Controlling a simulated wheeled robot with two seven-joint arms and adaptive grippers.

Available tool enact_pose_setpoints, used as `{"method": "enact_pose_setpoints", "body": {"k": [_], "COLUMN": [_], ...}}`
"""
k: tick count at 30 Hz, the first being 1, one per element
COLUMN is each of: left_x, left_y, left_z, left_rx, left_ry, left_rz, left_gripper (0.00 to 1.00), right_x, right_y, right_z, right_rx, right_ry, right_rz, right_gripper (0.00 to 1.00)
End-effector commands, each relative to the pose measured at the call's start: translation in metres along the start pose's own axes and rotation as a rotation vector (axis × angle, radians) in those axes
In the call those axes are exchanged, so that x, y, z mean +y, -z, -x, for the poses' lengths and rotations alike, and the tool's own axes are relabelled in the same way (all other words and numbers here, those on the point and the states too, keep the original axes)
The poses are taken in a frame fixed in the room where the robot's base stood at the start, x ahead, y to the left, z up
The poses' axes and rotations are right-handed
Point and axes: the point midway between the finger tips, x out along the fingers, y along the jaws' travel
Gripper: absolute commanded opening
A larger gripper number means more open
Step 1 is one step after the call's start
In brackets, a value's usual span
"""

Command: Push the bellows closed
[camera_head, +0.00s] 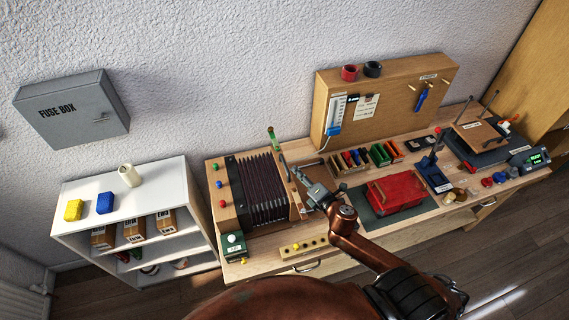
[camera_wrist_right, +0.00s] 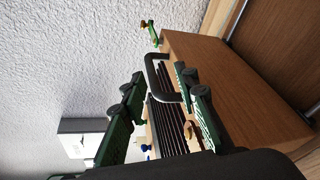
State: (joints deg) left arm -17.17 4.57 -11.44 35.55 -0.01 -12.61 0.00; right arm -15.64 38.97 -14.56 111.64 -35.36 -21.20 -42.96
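The bellows (camera_head: 262,188) has dark pleats between wooden ends and sits on the left part of the workbench. Its pleats are spread apart; they also show in the wrist view (camera_wrist_right: 166,122). A dark bar handle (camera_wrist_right: 160,72) stands on its right wooden end (camera_wrist_right: 235,90). My right gripper (camera_head: 308,186) is at the right side of the bellows. In the wrist view its two fingers (camera_wrist_right: 160,96) are apart, with the handle showing between and just beyond them. I cannot tell whether they touch it. My left gripper is not in view.
A red box (camera_head: 397,191) and coloured bins (camera_head: 379,155) lie to the right of my right gripper. A wooden pegboard (camera_head: 400,95) stands at the back. A white shelf (camera_head: 150,190) is left of the bench.

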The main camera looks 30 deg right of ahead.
Motion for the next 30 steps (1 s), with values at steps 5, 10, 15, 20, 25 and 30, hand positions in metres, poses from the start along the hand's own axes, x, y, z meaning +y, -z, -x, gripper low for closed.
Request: {"method": "enact_pose_setpoints", "body": {"k": [5, 10, 15, 20, 25, 30], "left_x": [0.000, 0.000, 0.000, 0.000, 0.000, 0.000], "left_y": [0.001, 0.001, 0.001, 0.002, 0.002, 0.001], "left_z": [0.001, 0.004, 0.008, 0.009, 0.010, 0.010], "left_rx": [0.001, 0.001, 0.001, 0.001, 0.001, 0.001], "left_ry": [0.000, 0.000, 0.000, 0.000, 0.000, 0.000], "left_rz": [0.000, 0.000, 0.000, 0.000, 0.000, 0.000], "left_gripper": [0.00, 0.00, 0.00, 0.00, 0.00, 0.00], "right_x": [0.012, 0.015, 0.016, 0.016, 0.016, 0.016], "right_y": [0.007, 0.009, 0.011, 0.012, 0.013, 0.013], "right_z": [-0.010, -0.029, -0.057, -0.076, -0.085, -0.085], "right_rx": [0.056, 0.059, 0.058, 0.059, 0.060, 0.060], "right_ry": [-0.055, -0.060, -0.059, -0.058, -0.058, -0.057], "right_rz": [0.150, 0.158, 0.154, 0.153, 0.153, 0.153], "right_gripper": [0.28, 0.28, 0.28, 0.28, 0.28, 0.28]}}
